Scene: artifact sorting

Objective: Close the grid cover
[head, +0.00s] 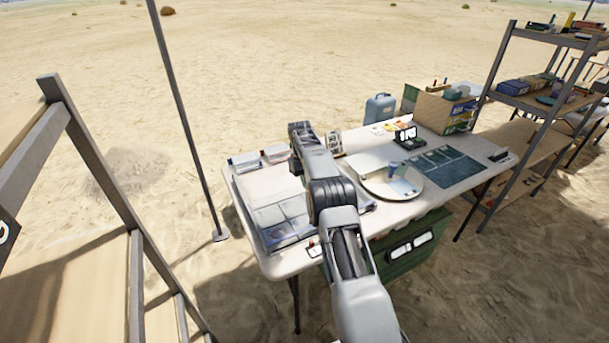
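A flat, pale grey panelled case (272,213) lies on the left part of the white table. It looks like the grid with its cover, but my arm hides its right side. I cannot tell how far the cover is open. My arm reaches over the table from the lower right, crossing the case's right edge. Its dark far end (301,133) is above the table's back edge, beyond the case. The gripper's fingers cannot be made out there, and no held object shows.
Two clear boxes (245,161) stand behind the case. A round tray (412,187) with small items and a dark mat (452,165) lie to the right. A wooden box (434,112) stands at the back right. A pole (186,120) and shelves (548,100) flank the table.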

